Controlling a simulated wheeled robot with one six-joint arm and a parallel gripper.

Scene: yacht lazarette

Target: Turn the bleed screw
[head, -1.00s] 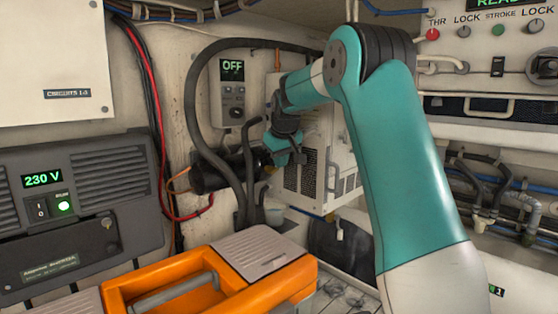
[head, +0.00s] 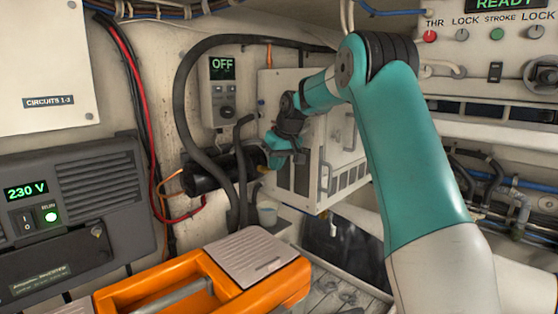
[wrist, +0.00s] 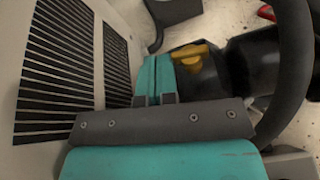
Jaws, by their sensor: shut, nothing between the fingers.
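The bleed screw appears as a small brass-yellow wing-shaped piece (wrist: 190,54) on a black cylindrical body (wrist: 195,75) in the wrist view. In the head view a small yellowish bit (head: 263,168) shows at the right end of the black cylinder (head: 205,178), largely behind my gripper. My gripper (head: 276,160) is close to that end in the head view. In the wrist view its teal fingers (wrist: 154,68) are shut together, with nothing between them, just left of the brass piece. I cannot tell whether they touch it.
A white vented cabinet (head: 300,185) stands close beside and behind my gripper. A thick black hose (head: 186,100) loops around the cylinder, and also passes at right in the wrist view (wrist: 296,70). An orange toolbox (head: 120,300) is in the foreground. A control panel reading OFF (head: 222,90) is above.

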